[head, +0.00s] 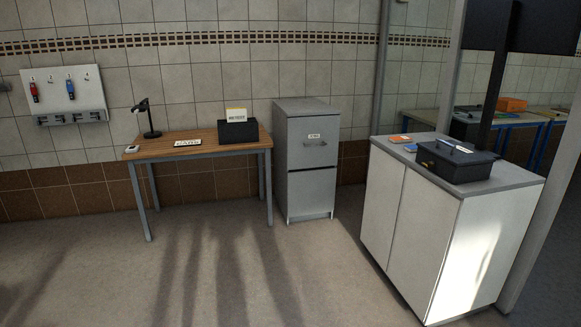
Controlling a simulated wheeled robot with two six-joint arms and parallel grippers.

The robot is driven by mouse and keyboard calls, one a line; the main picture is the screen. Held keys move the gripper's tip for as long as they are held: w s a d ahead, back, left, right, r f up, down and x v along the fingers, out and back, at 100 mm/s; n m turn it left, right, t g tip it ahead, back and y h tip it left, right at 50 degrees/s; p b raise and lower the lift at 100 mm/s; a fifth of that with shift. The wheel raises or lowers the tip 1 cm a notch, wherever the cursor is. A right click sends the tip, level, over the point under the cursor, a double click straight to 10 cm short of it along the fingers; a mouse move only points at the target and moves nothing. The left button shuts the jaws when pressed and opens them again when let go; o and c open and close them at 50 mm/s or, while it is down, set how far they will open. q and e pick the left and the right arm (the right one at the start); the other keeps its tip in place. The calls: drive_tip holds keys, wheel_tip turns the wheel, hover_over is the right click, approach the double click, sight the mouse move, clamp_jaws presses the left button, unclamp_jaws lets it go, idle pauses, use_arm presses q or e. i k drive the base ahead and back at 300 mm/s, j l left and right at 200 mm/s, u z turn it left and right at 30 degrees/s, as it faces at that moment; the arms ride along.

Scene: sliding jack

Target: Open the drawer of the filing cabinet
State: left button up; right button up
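The grey filing cabinet (283,160) stands against the tiled wall near the middle of the head view. It has two drawer fronts, one above the other. The upper drawer (314,143) has a small white label and a handle (315,143) in the middle of its front. The lower drawer (311,193) shows no clear handle. Both drawers look shut, with their fronts flush. Neither of my grippers is in view.
A wooden desk (172,150) with a lamp (147,118) and a black box (238,133) stands left of the cabinet. A white cupboard (425,225) with a dark case (456,161) stands at right. The floor (250,270) in front is clear.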

sight(312, 142)
drive_tip(key=i+j+z, duration=0.1)
drive_tip(key=i+z, duration=0.15)
drive_tip(key=i, duration=1.8)
